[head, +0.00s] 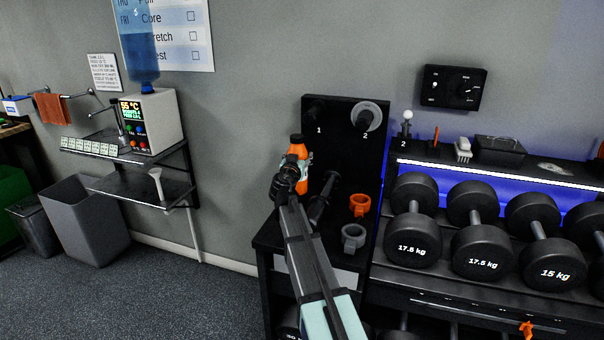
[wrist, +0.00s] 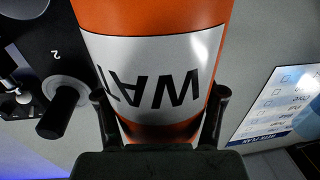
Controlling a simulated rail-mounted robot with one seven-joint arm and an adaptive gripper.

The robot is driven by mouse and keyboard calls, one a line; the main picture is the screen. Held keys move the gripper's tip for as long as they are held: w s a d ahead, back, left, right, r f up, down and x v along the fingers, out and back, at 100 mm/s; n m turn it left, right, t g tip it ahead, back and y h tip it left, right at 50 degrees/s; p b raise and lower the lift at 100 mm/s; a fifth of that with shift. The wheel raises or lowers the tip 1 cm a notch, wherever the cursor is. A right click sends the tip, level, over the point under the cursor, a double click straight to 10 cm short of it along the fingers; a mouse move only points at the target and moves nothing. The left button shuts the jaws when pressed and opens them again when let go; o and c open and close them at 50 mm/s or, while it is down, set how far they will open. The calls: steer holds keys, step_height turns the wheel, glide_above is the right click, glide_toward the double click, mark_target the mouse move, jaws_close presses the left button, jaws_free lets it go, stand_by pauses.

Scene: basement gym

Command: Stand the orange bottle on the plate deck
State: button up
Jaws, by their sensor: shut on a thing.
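The orange bottle (head: 297,150) has a white label and is upright in the head view. My gripper (head: 290,180) is shut on it, and the bottle also fills the wrist view (wrist: 150,75), where the label lettering appears upside down between the two fingers (wrist: 160,115). The plate deck (head: 334,229) is the black top in front of the pegboard panel marked 1 and 2. The bottle is over the left part of the deck.
An orange collar (head: 360,204) and a grey collar (head: 353,237) lie on the deck's right side. The dumbbell rack (head: 430,290) adjoins on the right. A shelf with a water dispenser (head: 150,125) is at left.

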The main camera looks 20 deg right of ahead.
steer(key=shift+f, duration=2.3)
steer(key=o, duration=1.2)
steer(key=shift+s+a, duration=0.1)
steer(key=shift+s, duration=0.05)
steer(key=b+v, duration=0.2)
steer(key=v, duration=0.9)
steer(key=shift+s+a, duration=0.2)
steer(key=shift+s, duration=0.1)
